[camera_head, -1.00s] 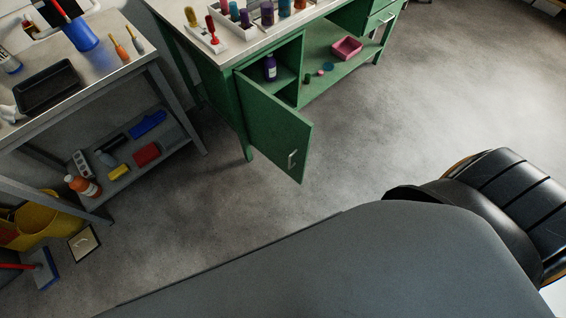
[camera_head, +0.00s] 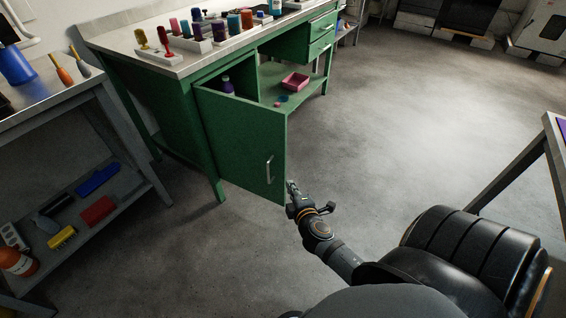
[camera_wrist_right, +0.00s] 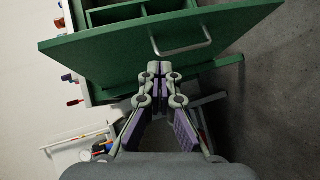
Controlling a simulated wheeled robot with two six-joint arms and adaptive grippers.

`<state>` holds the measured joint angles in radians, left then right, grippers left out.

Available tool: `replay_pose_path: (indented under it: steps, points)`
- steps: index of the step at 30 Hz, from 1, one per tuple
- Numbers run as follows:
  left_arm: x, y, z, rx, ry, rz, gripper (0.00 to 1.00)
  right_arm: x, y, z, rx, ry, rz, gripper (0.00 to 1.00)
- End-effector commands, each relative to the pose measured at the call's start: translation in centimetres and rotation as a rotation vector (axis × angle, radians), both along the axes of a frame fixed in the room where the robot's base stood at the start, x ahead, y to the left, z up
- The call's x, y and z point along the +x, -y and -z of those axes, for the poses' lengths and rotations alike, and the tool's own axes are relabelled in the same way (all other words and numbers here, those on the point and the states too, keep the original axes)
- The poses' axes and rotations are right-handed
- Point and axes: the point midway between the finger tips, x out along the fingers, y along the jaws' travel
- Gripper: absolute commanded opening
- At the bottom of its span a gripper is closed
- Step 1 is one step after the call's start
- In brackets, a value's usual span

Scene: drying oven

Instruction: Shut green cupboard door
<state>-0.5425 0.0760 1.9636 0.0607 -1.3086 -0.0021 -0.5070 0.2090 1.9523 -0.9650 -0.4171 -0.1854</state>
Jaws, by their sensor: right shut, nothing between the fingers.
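The green cupboard door (camera_head: 243,143) stands open, swung out from the green bench, with a silver bar handle (camera_head: 269,169) near its free edge. My right gripper (camera_head: 292,188) is shut and empty, beside the door's free edge low down. In the right wrist view the door (camera_wrist_right: 115,40) fills the upper part with its handle (camera_wrist_right: 182,46), and my right gripper's fingertips (camera_wrist_right: 159,68) meet just below the door panel there. Whether they touch the door I cannot tell. My left gripper is not in view.
Inside the cupboard stands a purple bottle (camera_head: 228,86); a pink tray (camera_head: 295,81) sits on the open shelf beside it. A grey workbench (camera_head: 80,105) is at the left, a table (camera_head: 548,130) at the right. The floor between is clear.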

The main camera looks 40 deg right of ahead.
Motion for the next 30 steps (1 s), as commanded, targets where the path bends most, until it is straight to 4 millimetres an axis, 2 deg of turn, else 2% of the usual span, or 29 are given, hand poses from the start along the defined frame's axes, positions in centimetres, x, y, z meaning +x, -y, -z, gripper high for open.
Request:
replay_pose_path:
  steps: [1, 4, 6, 9, 13, 16, 24, 29, 30]
  points:
    - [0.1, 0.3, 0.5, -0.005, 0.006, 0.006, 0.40, 0.5, -0.4, -1.3, -0.067, 0.067, -0.019, 0.00]
    - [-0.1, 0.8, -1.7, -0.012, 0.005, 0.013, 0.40, 0.7, -1.0, -6.1, -0.172, 0.167, -0.033, 0.00]
    - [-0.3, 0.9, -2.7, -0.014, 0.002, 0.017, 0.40, 0.5, -1.3, -8.3, -0.211, 0.207, -0.037, 0.00]
    - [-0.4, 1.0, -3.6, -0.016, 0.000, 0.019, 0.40, 0.5, -1.4, -9.7, -0.236, 0.229, -0.037, 0.00]
    - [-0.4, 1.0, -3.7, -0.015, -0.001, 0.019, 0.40, 0.8, -1.4, -10.0, -0.237, 0.231, -0.037, 0.00]
    - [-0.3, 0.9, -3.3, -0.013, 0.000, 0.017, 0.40, 1.8, -1.0, -10.1, -0.236, 0.231, -0.037, 0.00]
    - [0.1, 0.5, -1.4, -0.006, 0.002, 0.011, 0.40, 7.2, 0.7, -10.1, -0.234, 0.231, -0.035, 0.00]
    - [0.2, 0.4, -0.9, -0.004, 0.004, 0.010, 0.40, 10.4, 1.7, -10.1, -0.233, 0.232, -0.036, 0.00]
    - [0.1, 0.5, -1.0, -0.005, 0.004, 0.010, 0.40, 10.6, 2.4, -9.8, -0.238, 0.228, -0.039, 0.00]
